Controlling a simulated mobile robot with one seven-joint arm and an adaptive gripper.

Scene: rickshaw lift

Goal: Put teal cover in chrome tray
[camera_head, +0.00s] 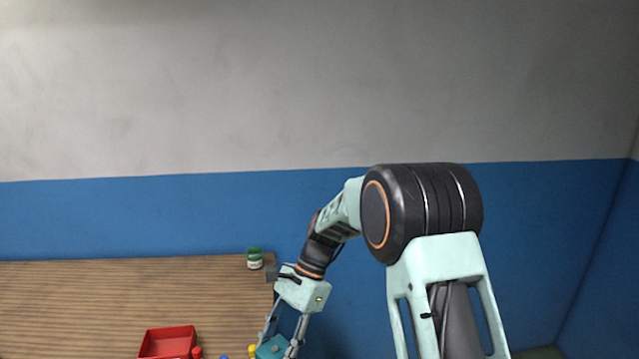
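A teal object (271,347), likely the teal cover, shows at the bottom edge of the head view and is partly cut off. My gripper (277,345) points down over it, with its two fingers apart and on either side of the teal object. I cannot tell whether the fingers touch it or are closed on it. The fingertips are small and close to the frame's lower edge. No chrome tray can be made out in this view.
A red tray (168,331) sits on the wooden table (100,300). Small red (196,352), blue (224,357) and yellow (253,350) items stand near the bottom edge. A green-lidded jar (254,259) stands at the back right. The table's left and back are clear.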

